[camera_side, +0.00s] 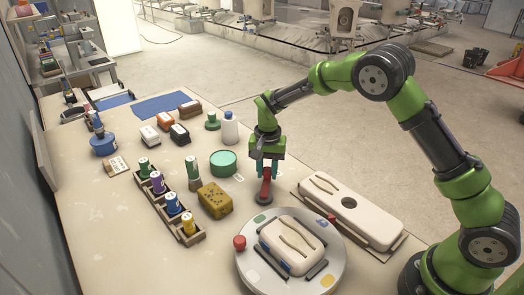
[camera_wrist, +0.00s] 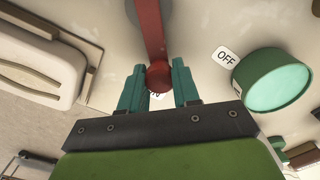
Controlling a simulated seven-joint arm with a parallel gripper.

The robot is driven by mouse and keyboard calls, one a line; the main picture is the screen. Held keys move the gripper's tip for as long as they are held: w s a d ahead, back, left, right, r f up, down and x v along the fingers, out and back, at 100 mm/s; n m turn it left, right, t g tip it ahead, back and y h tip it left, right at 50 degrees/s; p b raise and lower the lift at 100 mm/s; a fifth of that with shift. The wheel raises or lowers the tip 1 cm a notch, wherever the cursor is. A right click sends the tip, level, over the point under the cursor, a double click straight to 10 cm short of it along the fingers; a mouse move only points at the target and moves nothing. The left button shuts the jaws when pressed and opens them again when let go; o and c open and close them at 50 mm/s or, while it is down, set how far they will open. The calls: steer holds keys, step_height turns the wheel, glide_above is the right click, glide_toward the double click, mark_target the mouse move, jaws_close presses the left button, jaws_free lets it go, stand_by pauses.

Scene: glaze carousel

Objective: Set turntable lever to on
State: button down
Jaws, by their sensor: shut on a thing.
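The red turntable lever (camera_side: 265,187) stands on the table just behind the round turntable (camera_side: 247,270). In the wrist view the lever (camera_wrist: 151,30) runs down from the top edge to its round knob. My gripper (camera_side: 267,168) reaches down from above with its teal fingers on either side of the knob. In the wrist view my gripper (camera_wrist: 159,85) is shut on the lever's knob end. A white OFF label (camera_wrist: 225,57) lies to the right of the lever. A second label (camera_wrist: 156,96), apparently ON, is partly hidden behind the knob and fingers.
A green round tin (camera_side: 223,163) stands close left of my gripper. A mustard block (camera_side: 215,200) and a rack of coloured bottles (camera_side: 170,218) are further left. A long beige case (camera_side: 350,208) lies to the right. The turntable carries a beige mould (camera_side: 291,245).

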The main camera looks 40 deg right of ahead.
steer(key=shift+s+d+r+m, duration=0.1)
steer(key=shift+s+d+m, duration=0.35)
steer(key=shift+m, duration=0.55)
steer(key=shift+s, duration=0.1)
steer(key=c, duration=0.8)
jaws_free()
step_height(320, 180, up, 17)
